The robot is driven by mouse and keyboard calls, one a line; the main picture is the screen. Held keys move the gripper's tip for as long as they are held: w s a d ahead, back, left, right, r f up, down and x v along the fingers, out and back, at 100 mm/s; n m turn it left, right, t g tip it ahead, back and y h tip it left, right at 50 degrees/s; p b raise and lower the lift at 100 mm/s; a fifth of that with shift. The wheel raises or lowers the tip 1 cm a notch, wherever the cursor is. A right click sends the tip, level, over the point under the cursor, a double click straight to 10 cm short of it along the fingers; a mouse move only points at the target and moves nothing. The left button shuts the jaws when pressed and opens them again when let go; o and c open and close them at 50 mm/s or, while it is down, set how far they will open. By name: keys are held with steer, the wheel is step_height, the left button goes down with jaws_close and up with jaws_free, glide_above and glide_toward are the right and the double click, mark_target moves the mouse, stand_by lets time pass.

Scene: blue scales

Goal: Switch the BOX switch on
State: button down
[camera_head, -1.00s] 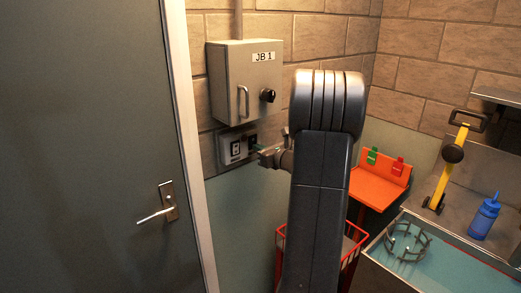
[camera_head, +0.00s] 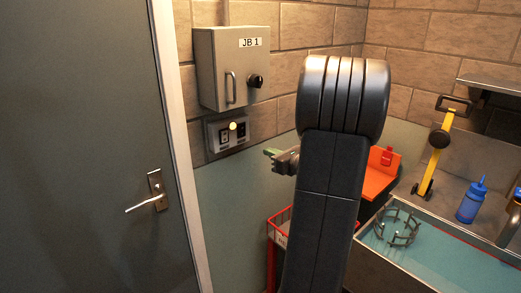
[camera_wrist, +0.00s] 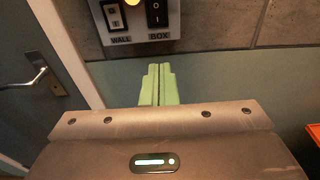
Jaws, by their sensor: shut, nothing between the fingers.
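The switch panel (camera_head: 215,147) is on the wall under the grey JB 1 box. In the wrist view, the panel (camera_wrist: 129,40) has a WALL switch (camera_wrist: 113,16) on the left and the black BOX switch (camera_wrist: 157,13) on the right, marked with a line above a circle. A yellow lamp (camera_head: 233,126) glows between the switches. It also shows at the top of the wrist view (camera_wrist: 133,2). My gripper (camera_head: 269,153) is shut and empty, its green fingers (camera_wrist: 157,69) together below and apart from the panel.
The JB 1 box (camera_head: 213,57) has a handle and a black knob (camera_head: 256,81). A grey door (camera_head: 80,130) stands at left.

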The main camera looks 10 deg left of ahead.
steer(key=shift+s+d+f, duration=0.15)
steer(key=shift+s+d, duration=0.55)
steer(key=shift+d, duration=0.25)
steer(key=shift+a, duration=0.1)
